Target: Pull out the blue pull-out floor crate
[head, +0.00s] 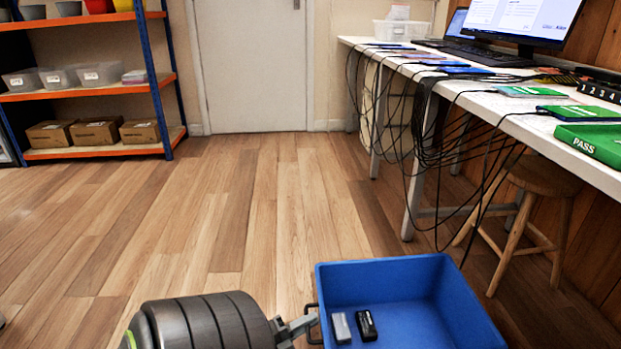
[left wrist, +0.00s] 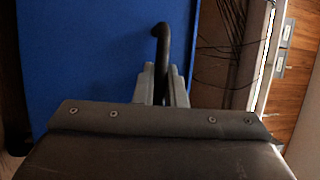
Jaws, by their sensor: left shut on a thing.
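The blue floor crate (head: 400,270) stands on the wooden floor at the bottom of the head view, clear of the desk legs. Two small phone-like items, one grey (head: 341,328) and one black (head: 366,325), lie in it. My left gripper (head: 304,323) is at the crate's left side, shut on its dark handle (head: 311,312). In the left wrist view the fingers (left wrist: 161,88) close around the black handle bar (left wrist: 161,45), with the blue crate wall (left wrist: 90,55) behind. The crate's near edge is cut off by the frame. My right gripper is not in view.
A long white desk (head: 480,100) with phones, a monitor and hanging black cables (head: 425,140) runs along the right. A wooden stool (head: 540,180) stands under it. Shelves (head: 90,90) stand at the back left. The floor (head: 230,215) between is clear.

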